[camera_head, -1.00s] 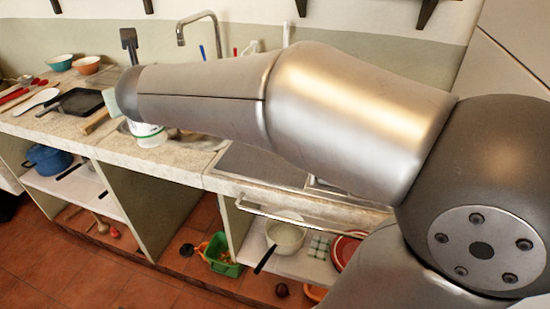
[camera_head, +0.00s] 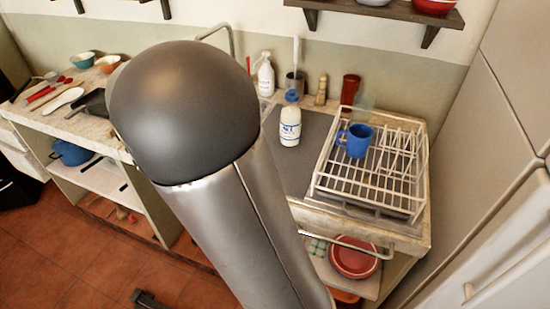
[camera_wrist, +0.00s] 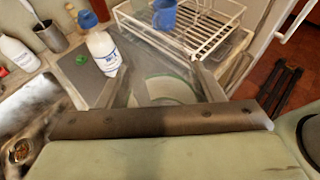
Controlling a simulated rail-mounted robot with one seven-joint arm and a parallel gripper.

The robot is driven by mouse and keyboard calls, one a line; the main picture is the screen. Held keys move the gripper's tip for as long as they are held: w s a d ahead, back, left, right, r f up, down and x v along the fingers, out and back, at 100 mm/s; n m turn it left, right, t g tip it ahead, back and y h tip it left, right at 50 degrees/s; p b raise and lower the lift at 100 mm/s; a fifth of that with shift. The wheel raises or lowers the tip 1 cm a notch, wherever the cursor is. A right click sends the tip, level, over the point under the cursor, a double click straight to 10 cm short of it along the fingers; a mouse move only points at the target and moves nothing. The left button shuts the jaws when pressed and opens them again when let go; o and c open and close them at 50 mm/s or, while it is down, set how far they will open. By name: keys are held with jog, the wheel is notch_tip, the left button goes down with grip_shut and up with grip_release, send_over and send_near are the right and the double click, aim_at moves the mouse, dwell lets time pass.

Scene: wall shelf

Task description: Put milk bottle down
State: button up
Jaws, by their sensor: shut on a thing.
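In the wrist view my gripper (camera_wrist: 161,86) has its two fingers on either side of a pale, whitish thing with a green ring (camera_wrist: 170,88) and is shut on it. Its lower part is hidden by the gripper's body; I cannot tell for sure if it is the milk bottle. A white bottle with a blue cap and blue lettering (camera_head: 290,125) stands upright on the grey counter panel; it also shows beyond my left finger in the wrist view (camera_wrist: 104,52). In the head view my arm hides the gripper and the held thing.
A white dish rack (camera_head: 335,180) with a blue mug (camera_head: 355,141) stands right of the blue-capped bottle. Behind are a white pump bottle (camera_head: 266,76), a metal utensil holder (camera_head: 294,83), a wooden mill (camera_head: 322,90) and a red cup (camera_head: 350,88). Some grey panel (camera_head: 312,128) is bare.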

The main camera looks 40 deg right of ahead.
jog(key=w+d+f+p, duration=0.1)
jog(key=d+f, duration=1.1)
jog(key=d, duration=0.2)
jog(key=shift+w+f, duration=0.3)
jog(key=shift+f, duration=0.1)
jog(key=shift+a, duration=0.1)
jog(key=shift+f, duration=0.2)
jog(key=o, duration=1.4)
jog(key=shift+r, duration=0.1)
jog(key=shift+c, duration=0.2)
